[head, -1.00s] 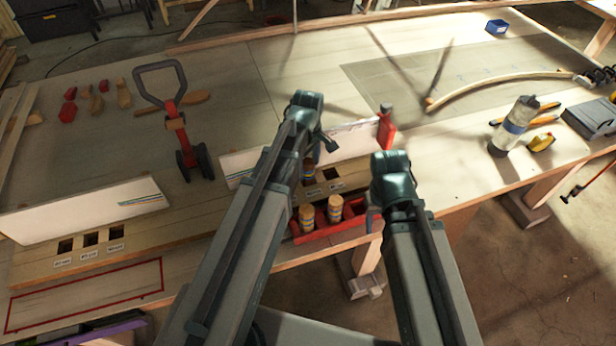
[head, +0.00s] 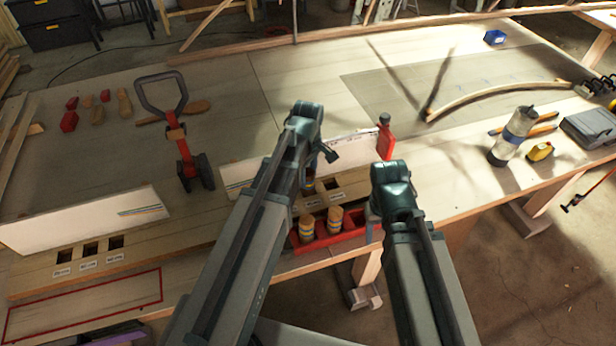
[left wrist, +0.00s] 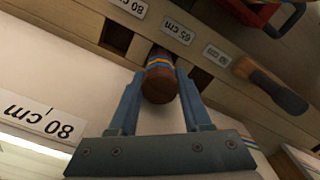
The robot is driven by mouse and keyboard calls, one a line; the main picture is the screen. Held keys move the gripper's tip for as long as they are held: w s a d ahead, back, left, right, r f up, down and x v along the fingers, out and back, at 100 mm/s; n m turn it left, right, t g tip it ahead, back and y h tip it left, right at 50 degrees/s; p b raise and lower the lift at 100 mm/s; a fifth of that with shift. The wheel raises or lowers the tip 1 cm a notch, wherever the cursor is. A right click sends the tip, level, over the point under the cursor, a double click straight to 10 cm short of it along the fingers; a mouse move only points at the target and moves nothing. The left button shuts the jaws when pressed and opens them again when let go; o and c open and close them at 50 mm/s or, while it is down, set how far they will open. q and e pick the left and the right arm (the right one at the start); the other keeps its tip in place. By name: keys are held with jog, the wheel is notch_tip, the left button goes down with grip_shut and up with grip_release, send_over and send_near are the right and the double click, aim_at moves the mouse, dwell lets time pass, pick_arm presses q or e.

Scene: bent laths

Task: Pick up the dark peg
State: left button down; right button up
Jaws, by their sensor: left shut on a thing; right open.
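The dark peg (left wrist: 160,84), brown with blue and yellow bands, shows in the left wrist view between my left gripper's fingers (left wrist: 158,88). Its far end meets the hole beside the 65 cm label; how deep it sits there I cannot tell. In the head view the peg (head: 308,187) is mostly hidden by my left arm. My left gripper (head: 312,178) is shut on it. My right gripper (head: 372,222) is open and empty, by the right end of the red tray (head: 355,222), its fingers largely hidden.
Two lighter banded pegs (head: 306,229) (head: 335,219) stand in the red tray. A white panel (head: 350,152) stands behind the peg board. A second white panel (head: 85,220) and slotted board (head: 130,252) are at the left.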

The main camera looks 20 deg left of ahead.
pick_arm(q)
jog(key=shift+r, duration=0.2)
notch_tip(320, 180, up, 18)
jog(key=p, duration=1.7)
jog(key=shift+f+p, duration=0.2)
jog(key=shift+p, duration=0.2)
jog(key=shift+s+f, duration=0.1)
